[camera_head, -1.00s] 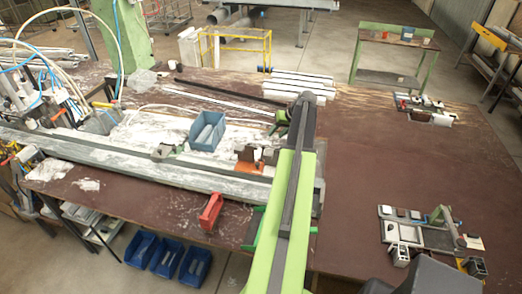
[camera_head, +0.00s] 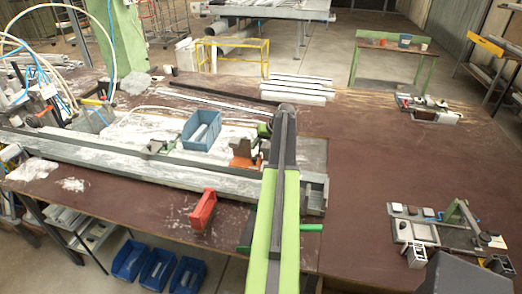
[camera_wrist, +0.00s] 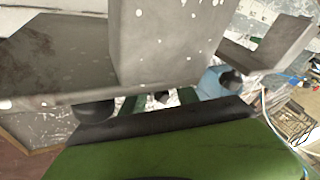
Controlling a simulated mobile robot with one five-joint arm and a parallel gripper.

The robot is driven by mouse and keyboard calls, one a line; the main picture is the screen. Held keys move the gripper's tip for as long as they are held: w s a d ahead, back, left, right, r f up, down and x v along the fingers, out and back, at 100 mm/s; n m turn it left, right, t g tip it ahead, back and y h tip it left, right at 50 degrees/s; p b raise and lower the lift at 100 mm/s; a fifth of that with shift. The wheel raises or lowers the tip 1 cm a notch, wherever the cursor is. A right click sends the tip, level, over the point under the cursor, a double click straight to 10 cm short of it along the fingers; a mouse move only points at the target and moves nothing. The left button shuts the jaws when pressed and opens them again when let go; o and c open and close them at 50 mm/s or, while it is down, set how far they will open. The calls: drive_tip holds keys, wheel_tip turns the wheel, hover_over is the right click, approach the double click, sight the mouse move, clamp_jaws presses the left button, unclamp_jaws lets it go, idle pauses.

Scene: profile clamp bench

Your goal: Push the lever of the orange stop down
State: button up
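The orange stop (camera_head: 244,161) sits on the long profile bed in the head view, just left of the end of my arm. A dark part stands on top of it; I cannot make out its lever or the lever's angle. The far end of my arm, with my gripper (camera_head: 283,122), is right of the stop and apart from it in the picture. The fingertips are hidden behind the arm. In the wrist view, large grey blocks fill the upper part and a green part the bottom; neither the stop nor the jaw opening can be made out.
A blue bin (camera_head: 201,131) stands behind the bed, left of the stop. It seems to show in the wrist view (camera_wrist: 218,82). A red holder (camera_head: 203,210) is at the front edge. A fixture plate (camera_head: 436,232) lies at right. The right tabletop is largely clear.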

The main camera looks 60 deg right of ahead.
clamp_jaws()
idle(1.4)
